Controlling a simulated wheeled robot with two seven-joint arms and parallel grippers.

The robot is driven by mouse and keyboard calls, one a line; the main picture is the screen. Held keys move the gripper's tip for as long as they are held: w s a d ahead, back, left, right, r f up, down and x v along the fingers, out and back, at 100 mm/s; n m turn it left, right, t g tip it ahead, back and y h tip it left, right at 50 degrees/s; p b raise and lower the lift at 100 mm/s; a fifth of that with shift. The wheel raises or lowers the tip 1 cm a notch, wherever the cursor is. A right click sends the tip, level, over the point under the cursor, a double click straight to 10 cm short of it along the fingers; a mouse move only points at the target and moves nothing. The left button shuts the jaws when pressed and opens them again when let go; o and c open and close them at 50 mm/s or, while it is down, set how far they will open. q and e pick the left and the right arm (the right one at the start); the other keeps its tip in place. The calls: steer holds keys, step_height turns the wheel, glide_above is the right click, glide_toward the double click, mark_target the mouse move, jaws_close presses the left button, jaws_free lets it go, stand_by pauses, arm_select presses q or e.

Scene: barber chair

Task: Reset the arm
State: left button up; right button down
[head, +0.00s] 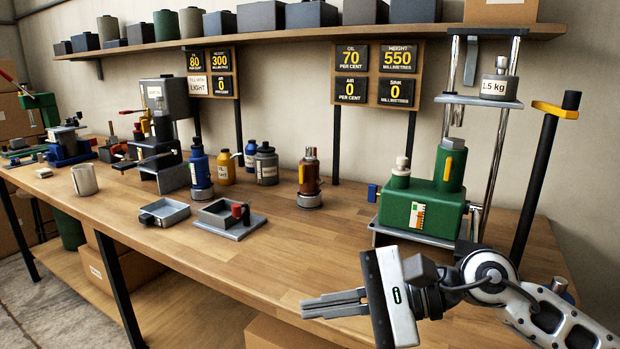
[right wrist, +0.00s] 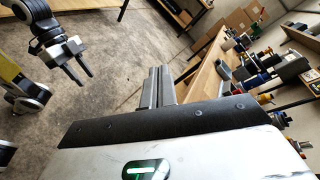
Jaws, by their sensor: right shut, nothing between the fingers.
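My right arm comes in from the lower right of the head view. Its gripper (head: 306,307) points left over the front part of the workbench, fingers together, with nothing between them. The same gripper shows in the right wrist view (right wrist: 158,72), its closed fingers pointing away from the camera. My left gripper (right wrist: 85,76) is at the upper left of the right wrist view, over the floor, with its two dark fingers apart and nothing visible between them. It is not in the head view.
A green machine (head: 425,205) with a weight (head: 494,85) on a platform stands behind my right gripper. A black post with a yellow lever (head: 555,110) rises at the right. Bottles, a mug (head: 84,180) and trays (head: 164,212) stand further left. The bench front (head: 250,290) is clear.

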steer(key=d+f+n+t+h, duration=0.4)
steer(key=f+n+t, duration=0.35)
steer(key=n, duration=0.55)
steer(key=d+f+n+t+h, duration=0.35)
steer(key=f+n+t, duration=0.4)
steer(key=n, duration=0.45)
arm_select(q)
steer(key=shift+a+f, duration=0.15)
steer(key=shift+f, duration=0.45)
arm_select(e)
steer(key=s+d+f+m+g+h, duration=0.2)
steer(key=s+f+m+g, duration=0.1)
steer(key=s+f+m, duration=0.3)
steer(key=s+d+f+m+g+h, duration=0.2)
steer(key=s+f+m+g, duration=0.1)
steer(key=s+f+m, duration=0.3)
step_height(320, 180, down, 3)
steer(key=shift+s+d+r+m, duration=0.2)
steer(key=shift+d+m, duration=0.1)
steer(key=shift+m, duration=0.4)
